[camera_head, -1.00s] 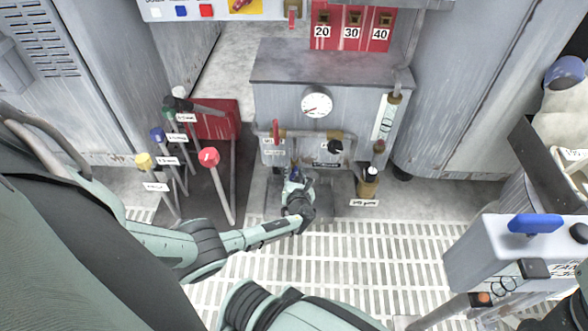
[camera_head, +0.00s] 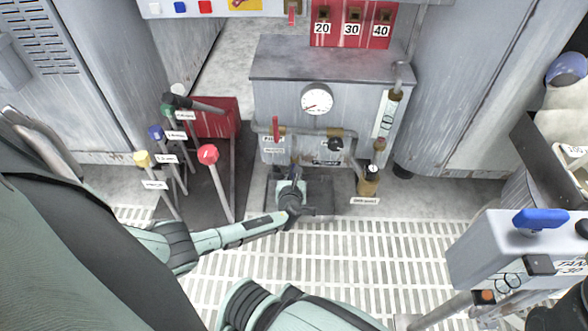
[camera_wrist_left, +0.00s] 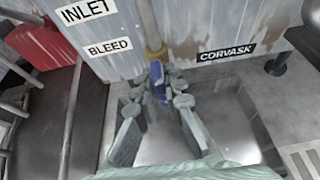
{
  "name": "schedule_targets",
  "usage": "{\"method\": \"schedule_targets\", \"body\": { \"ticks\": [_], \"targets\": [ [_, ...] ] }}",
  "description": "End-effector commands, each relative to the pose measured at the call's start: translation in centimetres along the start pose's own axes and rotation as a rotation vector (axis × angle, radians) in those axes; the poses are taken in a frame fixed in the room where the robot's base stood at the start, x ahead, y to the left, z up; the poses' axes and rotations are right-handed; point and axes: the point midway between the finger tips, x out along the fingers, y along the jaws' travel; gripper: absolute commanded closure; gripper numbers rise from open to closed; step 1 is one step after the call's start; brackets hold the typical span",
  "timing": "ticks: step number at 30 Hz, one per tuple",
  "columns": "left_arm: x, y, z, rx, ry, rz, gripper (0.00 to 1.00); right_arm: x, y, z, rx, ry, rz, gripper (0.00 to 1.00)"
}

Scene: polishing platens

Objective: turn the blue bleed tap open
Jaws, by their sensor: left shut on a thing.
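The blue bleed tap (camera_wrist_left: 161,87) shows in the left wrist view below a brass fitting (camera_wrist_left: 156,54), under the BLEED label (camera_wrist_left: 108,47). My left gripper (camera_wrist_left: 168,86) is shut on the tap, with its fingers on either side of the blue handle. In the head view my left gripper (camera_head: 296,172) is low in front of the grey cabinet (camera_head: 285,98), below the pipe, and hides the tap there. My right gripper cannot be made out.
A red inlet lever (camera_head: 275,127) and a black knob (camera_head: 335,144) sit on the pipe above. Coloured levers, including a red-topped one (camera_head: 208,155), stand left of my arm. A brass valve (camera_head: 369,180) stands to the right. Slatted floor in front is clear.

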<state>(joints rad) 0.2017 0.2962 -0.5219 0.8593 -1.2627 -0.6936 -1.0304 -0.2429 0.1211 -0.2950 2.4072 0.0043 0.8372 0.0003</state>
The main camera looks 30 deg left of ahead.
Motion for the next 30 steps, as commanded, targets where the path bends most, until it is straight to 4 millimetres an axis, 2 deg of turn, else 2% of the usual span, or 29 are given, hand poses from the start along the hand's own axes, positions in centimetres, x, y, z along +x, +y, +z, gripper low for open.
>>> {"method": "schedule_targets", "body": {
  "ticks": [4, 5, 9, 10, 20, 23, 30],
  "targets": [
    [0.1, 0.0, 0.1, -0.002, 0.001, 0.001, 1.00, 0.1, -0.1, -0.1, 0.000, 0.002, -0.006, 0.60],
    [0.1, 0.0, 0.1, -0.001, 0.001, 0.001, 0.88, 0.0, -0.1, -0.1, 0.000, 0.002, -0.007, 0.60],
    [0.1, 0.0, 0.0, 0.000, 0.001, 0.001, 0.71, -0.1, -0.1, -0.1, 0.000, -0.001, -0.007, 0.60],
    [0.0, 0.0, 0.0, 0.000, 0.001, 0.001, 0.69, -0.1, -0.1, -0.1, 0.000, -0.001, -0.007, 0.60],
    [-0.3, 0.0, 0.0, 0.001, 0.001, 0.000, 0.69, -0.3, 0.0, -0.1, 0.002, -0.007, 0.000, 0.60],
    [-1.2, 0.0, -0.1, 0.000, 0.002, -0.001, 0.69, -0.3, -0.1, -0.1, 0.002, -0.006, -0.001, 0.60],
    [-4.9, 0.0, 0.0, 0.001, 0.001, -0.001, 0.69, -0.2, -0.1, -0.1, 0.001, -0.005, -0.002, 0.60]
  ]
}}
